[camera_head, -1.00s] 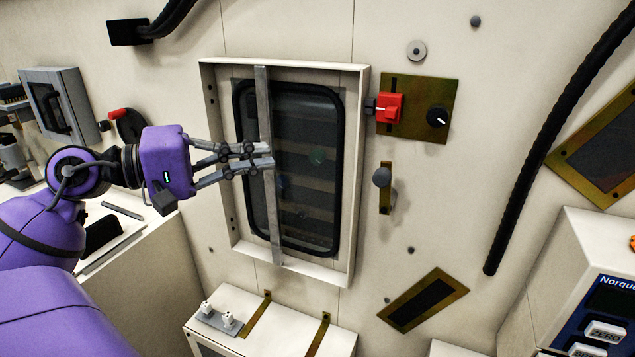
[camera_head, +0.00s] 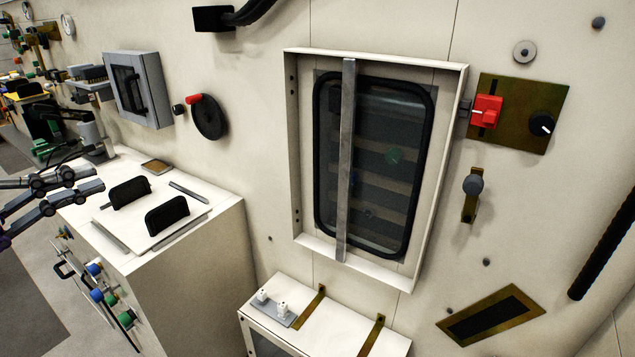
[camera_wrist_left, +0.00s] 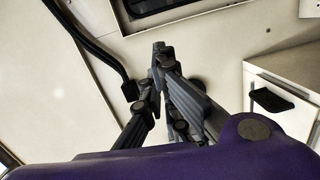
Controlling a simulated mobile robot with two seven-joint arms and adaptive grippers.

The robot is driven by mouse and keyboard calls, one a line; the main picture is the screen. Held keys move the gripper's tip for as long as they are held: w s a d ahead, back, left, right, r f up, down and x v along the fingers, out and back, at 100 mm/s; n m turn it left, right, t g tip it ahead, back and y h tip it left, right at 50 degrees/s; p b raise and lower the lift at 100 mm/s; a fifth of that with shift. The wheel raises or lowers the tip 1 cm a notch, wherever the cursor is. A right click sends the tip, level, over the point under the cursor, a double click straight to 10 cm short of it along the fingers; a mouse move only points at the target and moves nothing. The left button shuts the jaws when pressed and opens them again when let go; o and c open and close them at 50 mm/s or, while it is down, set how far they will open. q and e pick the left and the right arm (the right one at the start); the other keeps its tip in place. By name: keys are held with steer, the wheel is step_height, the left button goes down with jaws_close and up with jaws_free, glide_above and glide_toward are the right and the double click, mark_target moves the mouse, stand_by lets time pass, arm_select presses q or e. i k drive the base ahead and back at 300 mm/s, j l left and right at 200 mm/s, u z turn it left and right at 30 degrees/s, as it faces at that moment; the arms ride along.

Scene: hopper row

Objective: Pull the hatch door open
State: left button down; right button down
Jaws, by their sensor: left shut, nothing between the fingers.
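The hatch door (camera_head: 423,110) has a dark, black-rimmed window and sits inside a raised white frame (camera_head: 464,110) on the wall. It looks shut within that frame. A grey vertical bar (camera_head: 347,160) crosses in front of the window, left of its middle. My left gripper (camera_head: 98,180) is at the left edge of the head view, well left of the hatch and apart from it. Its fingers are together and empty; they also show in the left wrist view (camera_wrist_left: 160,52). My right gripper is not in view.
A red switch (camera_head: 487,110) and black knob (camera_head: 541,124) are right of the frame, above a grey-knobbed lever (camera_head: 472,186). A white cabinet (camera_head: 200,280) with black handles on top stands left, near my gripper. A low white box (camera_head: 345,330) sits below the hatch.

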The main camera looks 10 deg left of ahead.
mark_target(446, 81)
steer(key=i+l, duration=0.1)
steer(key=l, duration=0.65)
steer(key=i+l+z, duration=0.1)
steer(key=l, duration=0.3)
steer(key=i+l, duration=0.15)
steer(key=l, duration=0.2)
